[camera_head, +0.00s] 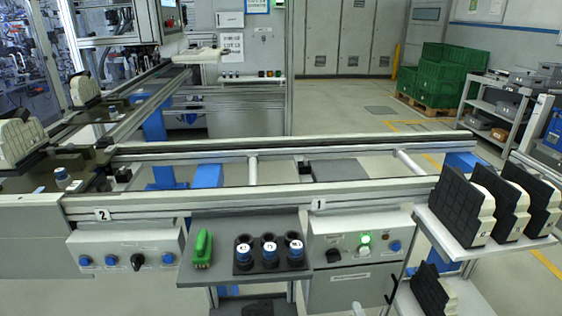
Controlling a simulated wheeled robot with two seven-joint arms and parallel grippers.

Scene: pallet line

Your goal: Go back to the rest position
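Neither of my grippers shows in the head view, and no arm of mine is clearly seen. The conveyor line (280,198) runs across the middle of the view, with number plates 2 and 1 on its front rail.
A rack (447,237) at the right holds several black-and-white blocks (494,205). Two control boxes, left (125,243) and right (350,240), flank the shelf. Green crates (437,75) and a grey cart (492,103) stand behind. Floor shows clear at the back centre.

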